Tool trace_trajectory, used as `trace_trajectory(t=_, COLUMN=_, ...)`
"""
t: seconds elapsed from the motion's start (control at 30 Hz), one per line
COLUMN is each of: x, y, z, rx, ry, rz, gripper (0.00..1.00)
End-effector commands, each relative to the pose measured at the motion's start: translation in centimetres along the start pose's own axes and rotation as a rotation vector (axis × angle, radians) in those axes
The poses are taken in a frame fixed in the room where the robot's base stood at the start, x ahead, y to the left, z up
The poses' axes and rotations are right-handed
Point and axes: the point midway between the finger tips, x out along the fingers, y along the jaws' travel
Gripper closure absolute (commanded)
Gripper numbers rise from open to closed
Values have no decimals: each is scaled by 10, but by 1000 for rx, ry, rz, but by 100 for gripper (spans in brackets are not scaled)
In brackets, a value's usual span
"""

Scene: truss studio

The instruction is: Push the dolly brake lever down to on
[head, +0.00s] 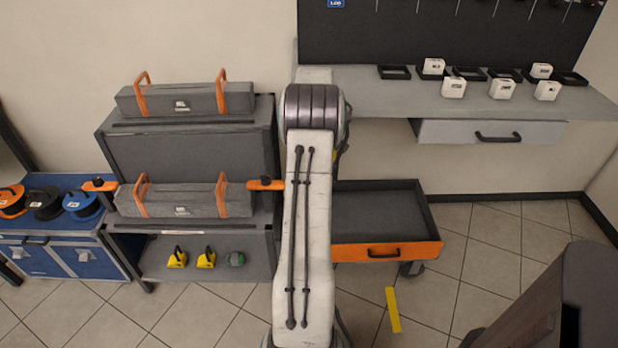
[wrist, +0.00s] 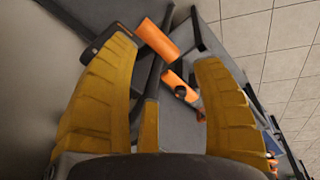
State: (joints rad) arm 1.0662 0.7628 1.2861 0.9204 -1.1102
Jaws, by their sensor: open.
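An orange bar with a dark block (head: 266,184) sticks out beside the right side of the grey rack, just left of my arm. A similar orange bar (head: 100,185) is at the rack's left side. I cannot tell for sure which is the brake lever. In the wrist view, my gripper (wrist: 167,52) is open and empty, with yellow fingers spread. An orange grip (wrist: 157,40) lies ahead near the left fingertip, and another orange piece (wrist: 178,88) shows between the fingers. My gripper is hidden behind my arm in the head view.
The grey rack (head: 190,150) holds two long grey bags with orange handles. An open drawer (head: 388,250) with an orange front stands right of my arm. A blue cabinet (head: 62,255) carries cable reels at left. A workbench (head: 390,100) with small white boxes is behind.

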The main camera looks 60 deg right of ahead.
Motion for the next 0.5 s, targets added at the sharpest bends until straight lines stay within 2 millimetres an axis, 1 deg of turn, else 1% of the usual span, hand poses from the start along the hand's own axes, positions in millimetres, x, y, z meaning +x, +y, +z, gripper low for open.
trace_trajectory(t=0.5, x=0, y=0, z=0, rx=-363, ry=-1, rz=-2, gripper=40)
